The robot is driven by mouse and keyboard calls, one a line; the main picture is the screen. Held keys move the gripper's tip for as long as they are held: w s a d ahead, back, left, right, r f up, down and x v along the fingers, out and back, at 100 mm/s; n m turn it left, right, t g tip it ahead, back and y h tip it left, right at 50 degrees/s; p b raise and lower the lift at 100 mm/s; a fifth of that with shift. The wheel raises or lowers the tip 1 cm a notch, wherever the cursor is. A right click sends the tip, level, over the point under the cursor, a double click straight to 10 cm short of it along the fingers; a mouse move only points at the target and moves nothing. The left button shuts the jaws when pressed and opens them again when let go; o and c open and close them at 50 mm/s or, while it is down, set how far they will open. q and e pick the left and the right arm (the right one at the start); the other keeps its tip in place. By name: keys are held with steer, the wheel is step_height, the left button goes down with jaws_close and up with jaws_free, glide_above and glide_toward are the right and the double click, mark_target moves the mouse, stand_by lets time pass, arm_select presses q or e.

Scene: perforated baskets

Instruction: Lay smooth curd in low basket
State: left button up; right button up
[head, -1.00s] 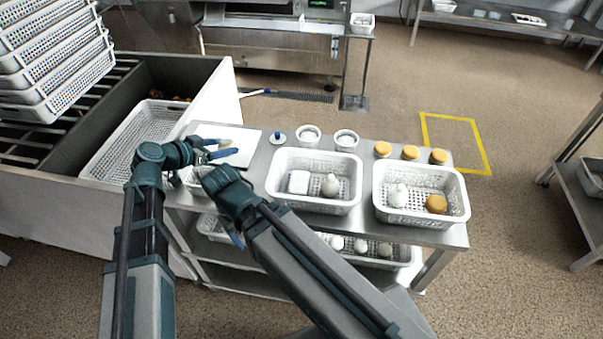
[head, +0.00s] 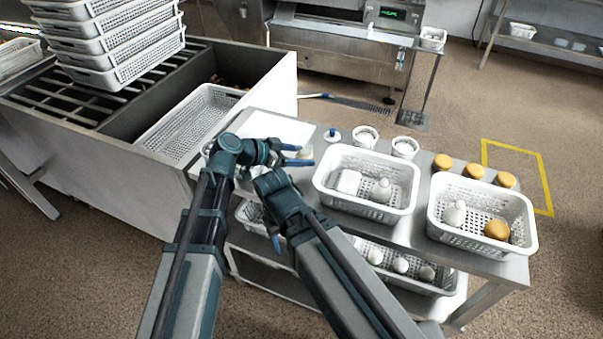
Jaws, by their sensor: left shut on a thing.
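My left gripper (head: 298,155) is over the left end of the steel table, its blue fingers in front of a white board (head: 262,127). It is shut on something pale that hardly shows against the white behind. My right gripper (head: 276,242) hangs at the table's front edge, pointing down; its finger gap is hidden. A white perforated basket (head: 345,203) on the table holds a white block (head: 348,181) and a white knobbed piece (head: 381,190). The basket to its right (head: 470,240) holds another white knobbed piece (head: 455,213) and an orange round (head: 496,229).
Two white cups (head: 365,137) and several orange rounds (head: 473,172) line the table's back edge. A lower-shelf basket (head: 440,285) holds several white pieces. A small white container, partly hidden, sits under my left arm. Stacked baskets (head: 120,65) and a large tray (head: 190,125) stand left.

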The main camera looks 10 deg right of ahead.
arm_select(q)
steer(key=shift+f+b, duration=1.9)
steer(key=shift+f, duration=0.2)
steer(key=shift+r, duration=0.15)
steer(key=o, duration=1.4)
